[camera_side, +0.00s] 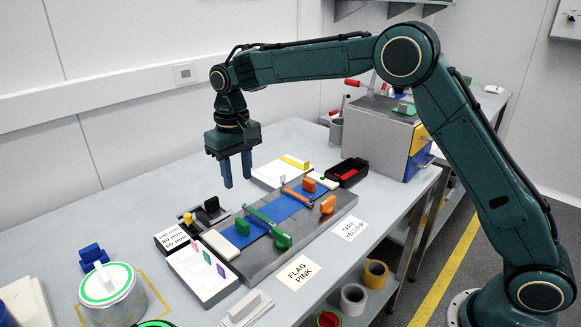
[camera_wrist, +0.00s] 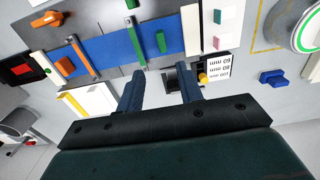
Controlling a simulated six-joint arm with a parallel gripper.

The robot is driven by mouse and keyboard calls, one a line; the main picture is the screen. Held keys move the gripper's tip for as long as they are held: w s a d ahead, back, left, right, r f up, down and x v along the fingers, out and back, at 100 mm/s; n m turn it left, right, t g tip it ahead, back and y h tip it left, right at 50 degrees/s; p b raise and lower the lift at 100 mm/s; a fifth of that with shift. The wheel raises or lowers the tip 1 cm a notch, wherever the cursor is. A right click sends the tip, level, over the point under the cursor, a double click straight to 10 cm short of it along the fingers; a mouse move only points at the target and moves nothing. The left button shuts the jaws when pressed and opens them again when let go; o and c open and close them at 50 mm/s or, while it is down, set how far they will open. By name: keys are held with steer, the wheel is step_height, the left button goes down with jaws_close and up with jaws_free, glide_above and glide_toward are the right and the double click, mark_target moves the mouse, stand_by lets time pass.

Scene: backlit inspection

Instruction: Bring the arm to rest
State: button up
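My gripper (camera_side: 237,176) hangs in the air with its two blue fingers pointing down, above the back left part of the grey table (camera_side: 290,137). In the wrist view the fingers of my gripper (camera_wrist: 160,77) stand apart with nothing between them, so it is open and empty. The grey fixture (camera_side: 275,265) lies in front and to the right of the fingers, carrying a blue strip (camera_side: 290,207) crossed by green and orange clamps. The fingers appear clear of everything on the table.
A white tray with coloured flags (camera_side: 203,276) and a small black block with a yellow knob (camera_side: 208,213) lie left of the fixture. A round tin (camera_side: 112,297) stands front left. A black bin (camera_side: 348,170) and a grey machine (camera_side: 372,140) stand behind right.

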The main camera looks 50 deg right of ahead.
steer(key=shift+r, duration=0.2)
steer(key=s+d+r+t, duration=0.1)
steer(key=s+d+r, duration=0.3)
steer(key=s+r, duration=0.3)
steer(key=s+d+r+t, duration=0.2)
steer(key=s+d+r, duration=0.25)
steer(key=s, duration=0.45)
steer(key=s+d+f+t, duration=0.1)
steer(key=s+f, duration=0.1)
steer(key=s, duration=0.8)
steer(key=s+d+f+t, duration=0.1)
steer(key=s+d, duration=0.1)
steer(key=s, duration=0.8)
steer(key=shift+d+f+t, duration=0.2)
steer(key=shift+f+t, duration=0.1)
steer(key=shift+f, duration=0.05)
